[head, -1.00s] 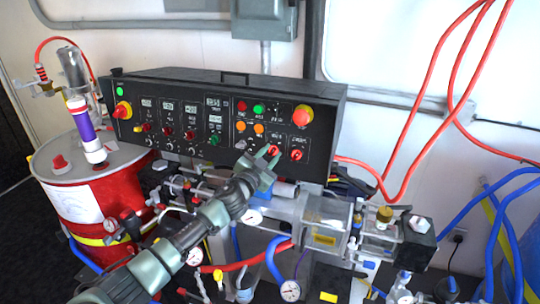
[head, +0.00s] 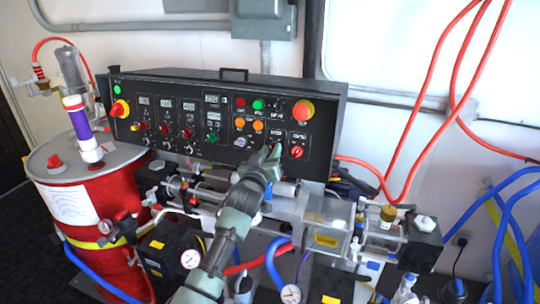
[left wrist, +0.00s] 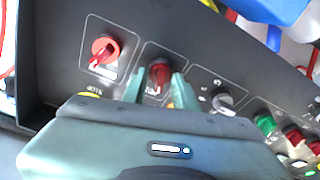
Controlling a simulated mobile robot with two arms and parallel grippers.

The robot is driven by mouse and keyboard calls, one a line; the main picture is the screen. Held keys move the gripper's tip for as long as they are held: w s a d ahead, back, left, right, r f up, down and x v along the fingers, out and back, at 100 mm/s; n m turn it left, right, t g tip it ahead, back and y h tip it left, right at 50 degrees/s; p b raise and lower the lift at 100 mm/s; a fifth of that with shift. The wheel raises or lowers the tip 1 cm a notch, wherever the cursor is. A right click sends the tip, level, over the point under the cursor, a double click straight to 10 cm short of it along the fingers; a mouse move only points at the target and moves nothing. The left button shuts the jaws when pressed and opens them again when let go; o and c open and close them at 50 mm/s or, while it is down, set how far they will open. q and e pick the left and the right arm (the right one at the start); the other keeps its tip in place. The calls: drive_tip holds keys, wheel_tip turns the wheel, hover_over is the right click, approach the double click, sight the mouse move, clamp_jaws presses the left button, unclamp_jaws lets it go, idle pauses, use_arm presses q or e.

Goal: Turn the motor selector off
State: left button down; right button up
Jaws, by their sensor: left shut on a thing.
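The black control panel (head: 225,150) carries two red rotary selectors at its lower right. My left gripper (head: 268,156) covers the left one in the head view; the right one (head: 296,152) stays clear. In the left wrist view, my left gripper (left wrist: 159,82) has its fingers on either side of the red selector (left wrist: 158,72) and is shut on it. The other red selector (left wrist: 104,50) is to its left there, untouched. Labels are too small to read surely, so I cannot tell which is the motor selector. My right gripper is not in view.
A red emergency button (head: 303,111) and orange buttons (head: 239,123) sit above the selectors. A grey knob (left wrist: 222,101) is beside the held selector. Clear cylinders (head: 327,215) and hoses lie below the panel. A red drum (head: 85,205) stands left.

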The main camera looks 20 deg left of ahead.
use_arm(q)
drive_tip(key=shift+r+n+y, duration=0.1)
drive_tip(key=shift+n+y, duration=0.2)
drive_tip(key=shift+n, duration=1.2)
drive_tip(key=c, duration=1.5)
unclamp_jaws()
drive_tip(key=shift+w, duration=0.1)
drive_tip(key=shift+w+d, duration=0.1)
drive_tip(key=shift+w, duration=0.1)
drive_tip(key=s+b, duration=0.2)
drive_tip(key=s, duration=0.6)
drive_tip(key=shift+d, duration=0.3)
drive_tip(key=shift+w, duration=0.1)
